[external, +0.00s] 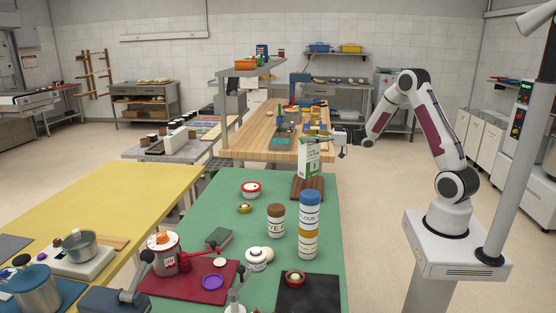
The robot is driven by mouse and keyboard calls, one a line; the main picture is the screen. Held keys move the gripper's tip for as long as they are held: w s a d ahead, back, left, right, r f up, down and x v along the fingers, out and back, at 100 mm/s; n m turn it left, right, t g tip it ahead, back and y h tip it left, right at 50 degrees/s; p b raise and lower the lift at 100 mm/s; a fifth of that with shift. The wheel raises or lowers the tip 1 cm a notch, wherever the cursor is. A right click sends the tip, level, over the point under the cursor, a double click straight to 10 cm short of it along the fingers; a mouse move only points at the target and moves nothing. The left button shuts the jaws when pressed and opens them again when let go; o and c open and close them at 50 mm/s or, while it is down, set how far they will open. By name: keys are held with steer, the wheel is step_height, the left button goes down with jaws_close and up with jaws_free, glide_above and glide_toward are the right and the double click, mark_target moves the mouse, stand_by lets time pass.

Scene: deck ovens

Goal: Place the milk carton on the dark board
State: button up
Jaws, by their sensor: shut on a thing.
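The milk carton (309,162), white and green, stands upright at the far right end of the green table. My gripper (322,139) is shut on it near its top, reaching in from the right. A dark brown wooden board (307,190) lies just below the carton in the picture. The carton's base is close to the board's far part, and I cannot tell whether it touches. A black flat square (325,298) lies at the near right of the same table.
A wooden bench (255,145) stands behind. Free green surface lies left of the brown board.

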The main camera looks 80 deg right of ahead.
mark_target(308, 146)
steer(key=shift+f, duration=0.6)
steer(key=shift+f, duration=2)
steer(key=o, duration=2.1)
steer(key=shift+f, duration=0.15)
steer(key=s, duration=1.2)
